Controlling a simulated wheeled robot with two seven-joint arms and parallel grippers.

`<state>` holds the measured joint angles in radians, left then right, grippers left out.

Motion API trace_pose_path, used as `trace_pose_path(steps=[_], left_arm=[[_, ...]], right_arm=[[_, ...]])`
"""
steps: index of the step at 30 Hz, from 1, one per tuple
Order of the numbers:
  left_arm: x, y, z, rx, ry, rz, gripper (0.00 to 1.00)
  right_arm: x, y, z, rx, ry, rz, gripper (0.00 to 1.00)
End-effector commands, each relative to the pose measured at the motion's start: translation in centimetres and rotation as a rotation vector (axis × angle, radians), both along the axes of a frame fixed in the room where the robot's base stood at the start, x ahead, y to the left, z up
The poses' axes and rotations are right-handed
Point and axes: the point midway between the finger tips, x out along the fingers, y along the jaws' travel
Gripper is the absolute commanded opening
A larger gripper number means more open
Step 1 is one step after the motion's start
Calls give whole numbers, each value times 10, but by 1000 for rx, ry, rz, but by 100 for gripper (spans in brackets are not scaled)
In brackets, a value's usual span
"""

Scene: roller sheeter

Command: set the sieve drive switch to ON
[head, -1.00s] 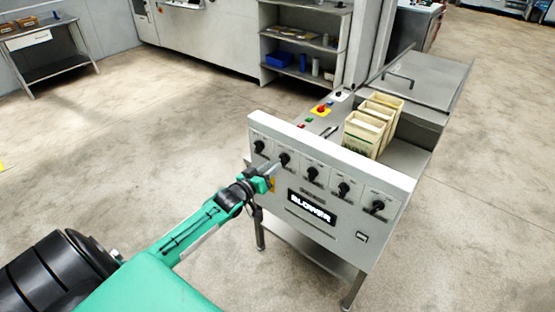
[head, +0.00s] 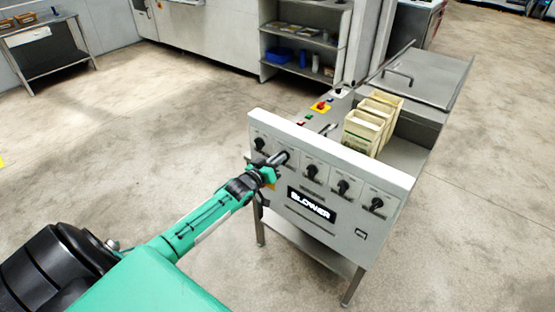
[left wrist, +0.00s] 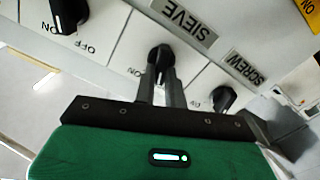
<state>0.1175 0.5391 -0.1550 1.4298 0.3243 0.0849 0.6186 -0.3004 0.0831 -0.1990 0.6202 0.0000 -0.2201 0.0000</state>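The sieve drive switch (left wrist: 160,53) is a black rotary knob on the white control panel, beside the SIEVE label (left wrist: 185,18) in the left wrist view. In the head view my left gripper (head: 276,162) reaches the second knob from the left on the panel. My right gripper is not in view.
Neighbouring black knobs sit close on both sides: one by the SCREW label (left wrist: 245,67) and another (left wrist: 68,14). A BLOWER sign (head: 310,203) is lower on the panel. Cream bins (head: 368,125) stand behind it. The floor left of the machine is clear.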

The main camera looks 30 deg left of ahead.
Motion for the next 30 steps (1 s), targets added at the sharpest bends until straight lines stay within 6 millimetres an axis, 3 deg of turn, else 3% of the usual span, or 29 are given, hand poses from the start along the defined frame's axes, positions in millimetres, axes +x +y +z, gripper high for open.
trace_pose_path(steps=[11,30], left_arm=[[0,-1,0,66,-6,0,0],[0,-6,0,565,-46,0,0]], right_arm=[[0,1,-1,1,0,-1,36],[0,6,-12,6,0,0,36]])
